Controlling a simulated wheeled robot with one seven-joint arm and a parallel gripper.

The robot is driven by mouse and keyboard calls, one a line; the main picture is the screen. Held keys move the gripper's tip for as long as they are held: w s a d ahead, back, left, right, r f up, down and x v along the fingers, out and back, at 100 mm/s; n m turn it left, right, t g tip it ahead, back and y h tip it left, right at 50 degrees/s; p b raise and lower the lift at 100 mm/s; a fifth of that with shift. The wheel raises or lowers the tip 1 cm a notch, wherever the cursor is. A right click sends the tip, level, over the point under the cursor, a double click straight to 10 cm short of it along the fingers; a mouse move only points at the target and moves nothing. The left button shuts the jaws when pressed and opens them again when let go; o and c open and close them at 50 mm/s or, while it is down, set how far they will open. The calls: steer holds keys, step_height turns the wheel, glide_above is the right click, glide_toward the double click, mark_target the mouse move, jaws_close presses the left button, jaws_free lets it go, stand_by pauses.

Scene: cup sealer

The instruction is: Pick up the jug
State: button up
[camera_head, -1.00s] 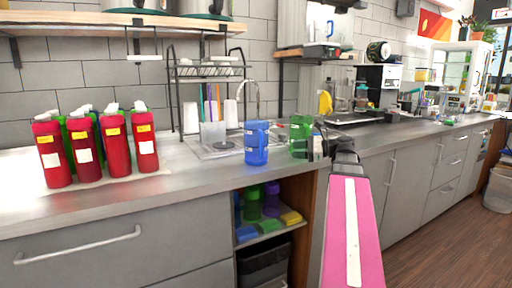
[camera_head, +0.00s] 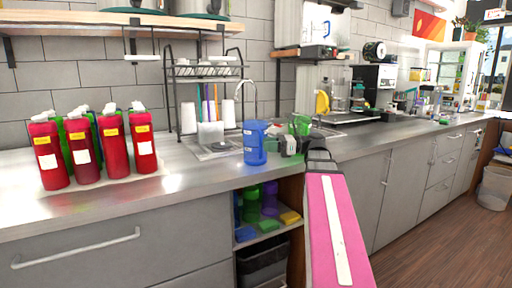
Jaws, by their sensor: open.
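A blue jug (camera_head: 255,143) stands upright on the counter in front of the sink. A green jug (camera_head: 301,123) stands just right of it, partly hidden by my gripper and wrist. My gripper (camera_head: 284,146) is at counter height, pointing left, just right of the blue jug and in front of the green one. It is open, with nothing seen between its fingers. The fingers are small and dark in this view, so I cannot tell whether they touch either jug.
Several red bottles (camera_head: 109,146) stand at the left on the metal counter (camera_head: 190,177). A dish rack (camera_head: 207,72) with cups is behind the sink. An open shelf (camera_head: 262,234) below holds blue, green and purple items. The counter's front left is clear.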

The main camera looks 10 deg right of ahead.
steer(key=shift+w+a+f, duration=0.1)
steer(key=shift+w+a, duration=0.1)
steer(key=shift+a, duration=1.1)
steer(key=shift+w+a, duration=0.15)
steer(key=shift+a, duration=1.1)
jaws_close()
